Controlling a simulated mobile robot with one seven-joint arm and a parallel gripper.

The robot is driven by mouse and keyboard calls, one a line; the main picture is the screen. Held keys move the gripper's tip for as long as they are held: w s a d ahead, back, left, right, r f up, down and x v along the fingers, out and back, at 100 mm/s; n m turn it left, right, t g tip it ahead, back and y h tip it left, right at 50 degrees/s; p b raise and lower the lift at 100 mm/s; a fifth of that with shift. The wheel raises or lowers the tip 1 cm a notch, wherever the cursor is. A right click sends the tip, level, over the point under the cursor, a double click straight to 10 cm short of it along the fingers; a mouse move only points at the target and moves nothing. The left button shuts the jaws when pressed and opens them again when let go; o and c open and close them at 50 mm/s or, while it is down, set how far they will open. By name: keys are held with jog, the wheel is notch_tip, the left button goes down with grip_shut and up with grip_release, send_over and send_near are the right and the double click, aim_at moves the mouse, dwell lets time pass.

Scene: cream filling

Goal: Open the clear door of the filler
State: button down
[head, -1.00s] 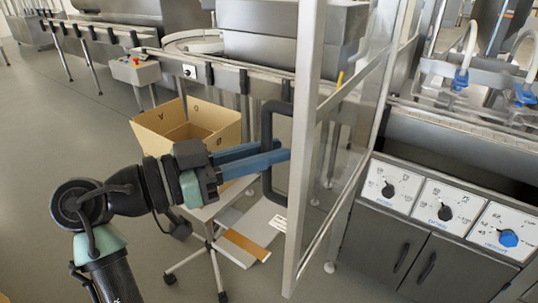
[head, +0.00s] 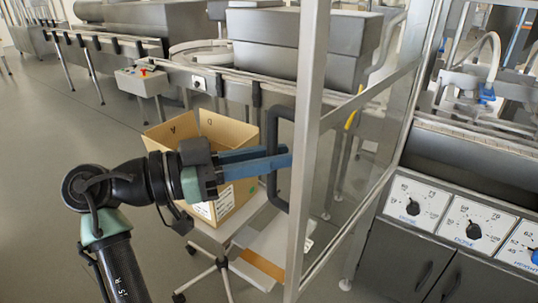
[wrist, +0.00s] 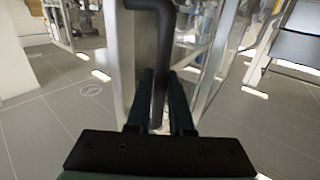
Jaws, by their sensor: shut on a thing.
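The clear door (head: 358,150) of the filler is a transparent panel in a metal frame, standing open and angled out from the machine toward me. Its dark vertical handle (head: 272,165) is on the left side of the frame. My gripper (head: 288,155) has blue fingers and is shut on the handle. In the wrist view the handle (wrist: 161,60) runs down between the two fingers (wrist: 160,100). The part of the handle between the fingers is partly hidden in the head view.
A cardboard box (head: 232,135) stands on a small wheeled stand behind my gripper. A conveyor (head: 180,70) runs behind it. The dial panel (head: 470,225) and nozzles (head: 487,92) of the filler are at the right. The floor at the left (head: 50,130) is clear.

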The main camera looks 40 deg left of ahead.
jog(key=shift+w+d+r, duration=0.1)
jog(key=shift+r, duration=0.05)
jog(key=c, duration=0.8)
grip_release()
jog(key=shift+w, duration=0.1)
jog(key=shift+s, duration=0.2)
jog(key=b+v, duration=0.1)
jog(key=v, duration=1.1)
jog(key=shift+s+a, duration=0.25)
jog(key=shift+s, duration=0.05)
